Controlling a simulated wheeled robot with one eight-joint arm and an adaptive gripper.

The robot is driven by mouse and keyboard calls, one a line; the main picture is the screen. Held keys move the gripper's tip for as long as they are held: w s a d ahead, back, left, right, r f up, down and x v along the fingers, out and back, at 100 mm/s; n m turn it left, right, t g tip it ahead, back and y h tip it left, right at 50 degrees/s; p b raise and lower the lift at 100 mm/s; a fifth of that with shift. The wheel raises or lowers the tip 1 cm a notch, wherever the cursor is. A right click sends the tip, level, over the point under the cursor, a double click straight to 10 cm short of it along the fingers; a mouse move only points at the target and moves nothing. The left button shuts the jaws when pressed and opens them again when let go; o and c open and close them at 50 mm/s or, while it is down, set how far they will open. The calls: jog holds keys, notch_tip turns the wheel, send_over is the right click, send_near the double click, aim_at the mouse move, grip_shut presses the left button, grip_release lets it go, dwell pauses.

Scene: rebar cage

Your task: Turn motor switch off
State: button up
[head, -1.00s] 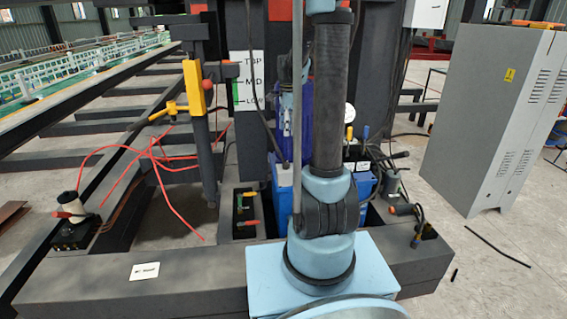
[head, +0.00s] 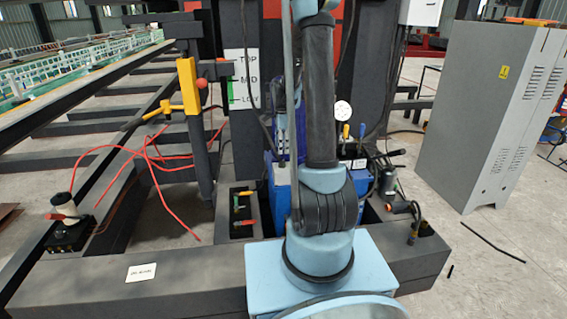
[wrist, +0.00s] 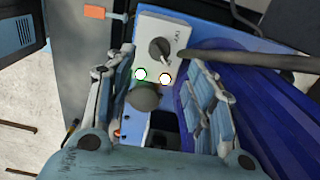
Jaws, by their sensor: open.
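A light grey switch plate (wrist: 163,32) with a dark rotary knob (wrist: 159,49) shows at the upper middle of the wrist view, on a blue housing. The knob's pointer sits at an angle; the small lettering beside it is not legible. Below it are two lit lamps, one greenish-white (wrist: 140,74) and one with an orange rim (wrist: 165,79). My gripper (wrist: 161,64) is open and empty, its fingers on either side of the lamps, apart from the knob. In the head view my gripper is out of sight, and I cannot make out the switch there.
In the wrist view a dark rod (wrist: 255,60) crosses right of the knob, and a round dark object (wrist: 145,97) lies between the fingers. In the head view are a blue machine (head: 281,190), a grey cabinet (head: 487,120), a yellow-handled post (head: 189,85) and red cables (head: 165,190).

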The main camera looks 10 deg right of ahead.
aim_at(282, 161)
notch_tip(282, 161, down, 8)
jog(key=shift+f, duration=0.1)
dwell(0.4)
